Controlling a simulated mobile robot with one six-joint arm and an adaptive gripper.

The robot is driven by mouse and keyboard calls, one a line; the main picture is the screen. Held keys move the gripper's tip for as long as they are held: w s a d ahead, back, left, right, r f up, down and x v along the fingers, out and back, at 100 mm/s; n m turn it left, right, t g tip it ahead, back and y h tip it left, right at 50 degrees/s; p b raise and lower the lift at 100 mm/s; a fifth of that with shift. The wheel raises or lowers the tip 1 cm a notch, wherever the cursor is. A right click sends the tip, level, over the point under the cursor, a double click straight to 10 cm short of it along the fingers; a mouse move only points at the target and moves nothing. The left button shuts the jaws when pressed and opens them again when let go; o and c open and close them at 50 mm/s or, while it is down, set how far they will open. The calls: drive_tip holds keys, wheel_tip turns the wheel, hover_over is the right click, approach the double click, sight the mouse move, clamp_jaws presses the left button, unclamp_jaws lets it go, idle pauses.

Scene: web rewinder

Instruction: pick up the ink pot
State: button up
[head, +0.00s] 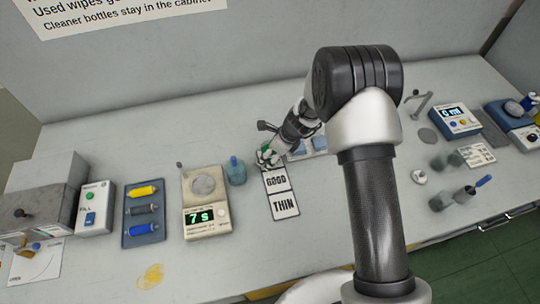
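My gripper (268,155) reaches down over the middle of the bench, just above the top of the card marked GOOD and THIN (281,194). A small patch of green and white shows at its fingertips. It is too small to tell whether this is part of the fingers or something held, or whether the fingers are open. A small blue-grey pot (236,173) with a blue top stands a little left of my gripper, apart from it. It may be the ink pot, but no label is readable.
A scale (206,221) reading "7 s" and a tray (144,236) of yellow, grey and blue cylinders lie to the left. Several dark glass pots (437,203) and a blue device (455,121) reading "0 ml" are on the right. A yellow stain (150,276) marks the front left.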

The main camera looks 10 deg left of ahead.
drive_tip(key=shift+r, duration=0.1)
drive_tip(key=shift+c, duration=0.4)
drive_tip(key=c, duration=1.1)
drive_tip(key=shift+r, duration=0.1)
drive_tip(key=shift+c, duration=0.2)
